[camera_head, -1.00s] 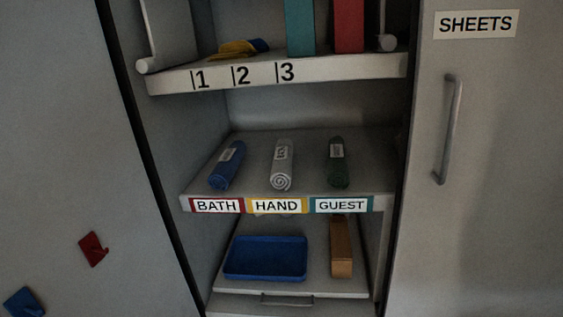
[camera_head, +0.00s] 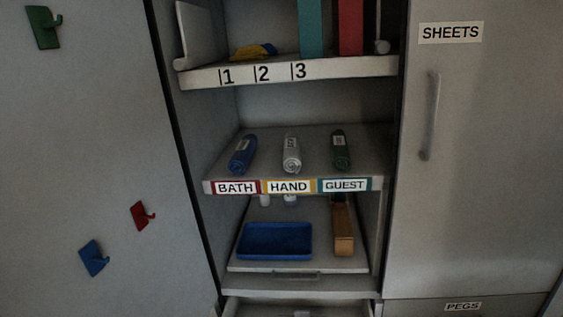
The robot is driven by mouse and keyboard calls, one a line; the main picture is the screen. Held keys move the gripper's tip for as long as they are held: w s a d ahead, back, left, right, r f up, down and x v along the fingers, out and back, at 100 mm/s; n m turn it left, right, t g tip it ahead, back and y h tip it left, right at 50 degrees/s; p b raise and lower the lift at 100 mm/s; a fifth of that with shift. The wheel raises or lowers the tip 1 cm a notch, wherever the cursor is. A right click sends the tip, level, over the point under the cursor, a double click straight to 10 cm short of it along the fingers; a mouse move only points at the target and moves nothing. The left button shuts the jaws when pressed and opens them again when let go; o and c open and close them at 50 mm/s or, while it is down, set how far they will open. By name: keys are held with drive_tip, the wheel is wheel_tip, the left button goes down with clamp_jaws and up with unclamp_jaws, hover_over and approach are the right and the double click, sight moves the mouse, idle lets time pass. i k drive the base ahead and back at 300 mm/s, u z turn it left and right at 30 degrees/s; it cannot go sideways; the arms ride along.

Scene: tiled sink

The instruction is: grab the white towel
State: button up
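The white towel (camera_head: 292,154) is a rolled cylinder with a small label on it. It lies on the middle shelf (camera_head: 215,172) above the HAND label (camera_head: 288,187). A blue rolled towel (camera_head: 242,154) lies to its left above the BATH label, and a dark green rolled towel (camera_head: 341,150) lies to its right above the GUEST label. The three rolls lie apart from each other. My gripper does not show in this view.
The upper shelf (camera_head: 210,77) is numbered and holds upright teal and red items. Below stand a blue tray (camera_head: 276,240) and a brown block (camera_head: 343,229). A drawer at the bottom looks partly open. Closed SHEETS door (camera_head: 480,150) at right; hooks (camera_head: 94,257) on the left panel.

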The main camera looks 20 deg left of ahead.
sight(291, 156)
drive_tip(key=u, duration=0.45)
drive_tip(key=i, duration=1.2)
drive_tip(key=z, duration=0.45)
